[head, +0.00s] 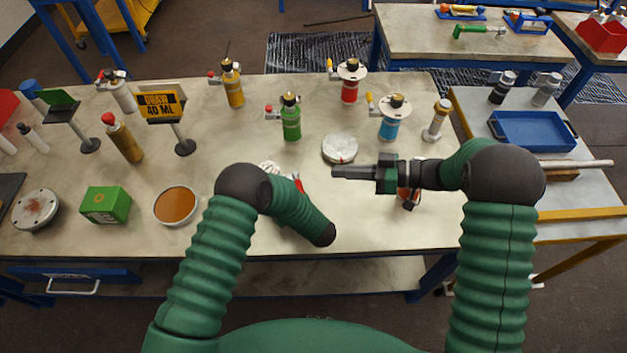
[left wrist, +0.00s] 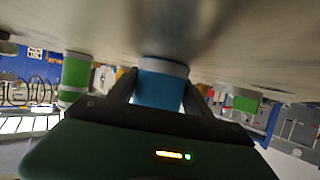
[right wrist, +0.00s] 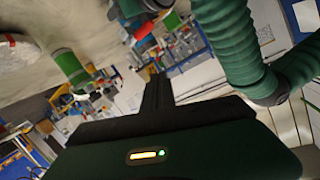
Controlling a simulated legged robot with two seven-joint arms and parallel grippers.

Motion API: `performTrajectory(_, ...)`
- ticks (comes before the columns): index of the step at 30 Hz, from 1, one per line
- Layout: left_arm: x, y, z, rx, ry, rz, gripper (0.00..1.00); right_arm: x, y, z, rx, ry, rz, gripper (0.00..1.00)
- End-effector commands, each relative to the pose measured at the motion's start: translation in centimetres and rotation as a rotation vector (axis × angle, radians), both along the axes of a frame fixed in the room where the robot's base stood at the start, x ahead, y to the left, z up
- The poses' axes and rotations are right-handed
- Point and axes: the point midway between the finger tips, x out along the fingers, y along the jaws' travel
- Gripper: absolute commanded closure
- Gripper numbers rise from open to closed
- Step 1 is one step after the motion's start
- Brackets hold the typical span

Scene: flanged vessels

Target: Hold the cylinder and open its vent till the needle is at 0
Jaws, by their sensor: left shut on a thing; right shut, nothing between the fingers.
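In the left wrist view my left gripper (left wrist: 160,94) is shut around a blue cylinder (left wrist: 160,84) with a pale band at one end. In the head view this gripper and the held cylinder are hidden by my left arm; small white and red parts (head: 298,183) show beside the arm. Vent, gauge and needle cannot be made out. My right gripper (head: 336,172) is shut and empty, above the table and pointing left. Its closed fingers (right wrist: 158,92) also show in the right wrist view. Another blue cylinder (head: 388,127) with a flanged top stands apart behind it.
Green (head: 291,120), yellow (head: 234,87) and red (head: 350,85) cylinders stand at the back. A white disc (head: 340,148) lies near my right fingertips. A partly hidden small object (head: 408,196) sits below my right gripper. A sign reads DRAW 40 ML (head: 160,105).

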Motion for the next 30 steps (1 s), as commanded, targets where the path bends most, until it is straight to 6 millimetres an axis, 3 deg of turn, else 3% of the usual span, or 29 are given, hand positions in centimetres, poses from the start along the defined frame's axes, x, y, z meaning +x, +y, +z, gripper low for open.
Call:
performTrajectory(3, 0.0, 0.0, 0.1, 0.0, -0.002, -0.001, 1.0, 2.0, 0.0, 1.0, -0.149, -0.147, 0.212, 1.0)
performTrajectory(9, 0.0, 0.0, 0.1, 0.0, -0.001, -0.001, 1.0, 4.0, -0.7, 2.2, -0.414, -0.307, 0.496, 1.0)
performTrajectory(16, 0.0, 0.0, 0.0, 0.001, -0.001, 0.0, 1.0, 4.8, -1.0, 2.7, -0.545, -0.362, 0.602, 1.0)
performTrajectory(20, 0.0, 0.0, 0.0, 0.001, -0.001, 0.0, 1.0, 4.4, 0.0, 1.7, -0.545, -0.361, 0.604, 1.0)
performTrajectory(30, 0.0, 0.0, 0.0, 0.0, -0.001, -0.001, 1.0, 2.8, 5.0, -3.5, -0.543, -0.361, 0.602, 1.0)
